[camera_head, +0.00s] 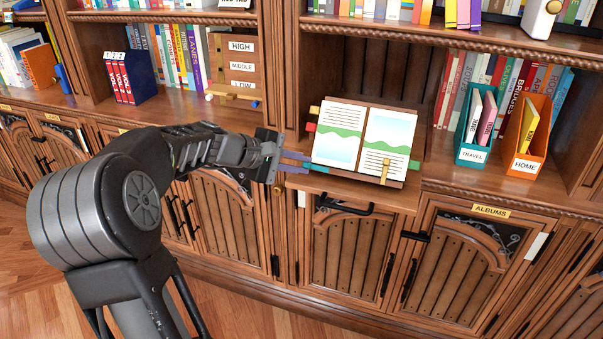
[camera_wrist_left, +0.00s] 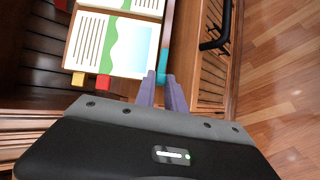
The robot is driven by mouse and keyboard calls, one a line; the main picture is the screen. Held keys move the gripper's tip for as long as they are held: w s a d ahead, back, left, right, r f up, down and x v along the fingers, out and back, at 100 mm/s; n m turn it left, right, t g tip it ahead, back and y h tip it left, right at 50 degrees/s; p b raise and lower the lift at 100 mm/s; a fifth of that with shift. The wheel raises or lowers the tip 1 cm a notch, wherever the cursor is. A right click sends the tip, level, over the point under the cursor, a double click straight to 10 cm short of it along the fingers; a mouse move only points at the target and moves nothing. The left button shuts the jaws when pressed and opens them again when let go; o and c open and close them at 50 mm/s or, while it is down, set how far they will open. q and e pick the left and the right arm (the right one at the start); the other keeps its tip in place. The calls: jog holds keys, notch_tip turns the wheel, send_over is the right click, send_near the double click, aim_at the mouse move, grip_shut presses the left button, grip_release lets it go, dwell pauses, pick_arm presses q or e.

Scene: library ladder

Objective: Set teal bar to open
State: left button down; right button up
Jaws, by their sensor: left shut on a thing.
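The teal bar (camera_head: 321,169) shows as a short piece at the lower left edge of the open book (camera_head: 340,140) on its stand. It also shows in the wrist view (camera_wrist_left: 164,62), along the edge of the page. My left gripper (camera_head: 308,164) reaches in from the left, its two purple-blue fingers shut on the teal bar's end. In the wrist view the fingertips (camera_wrist_left: 161,77) meet the bar, and much of its near end is hidden by them. My right gripper is in neither view.
A yellow tab (camera_head: 314,110) and a red tab (camera_head: 310,127) stick out left of the book. A pull-out shelf (camera_head: 350,190) with a black handle (camera_head: 345,207) lies below. Teal (camera_head: 476,135) and orange (camera_head: 527,135) file boxes stand right. The floor is clear.

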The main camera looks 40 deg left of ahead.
pick_arm(q)
jog(key=shift+s+f+n+t+b, duration=0.1)
jog(key=shift+f+n+t+b, duration=0.15)
jog(key=shift+n+b, duration=0.2)
jog(key=c, duration=1.4)
grip_release()
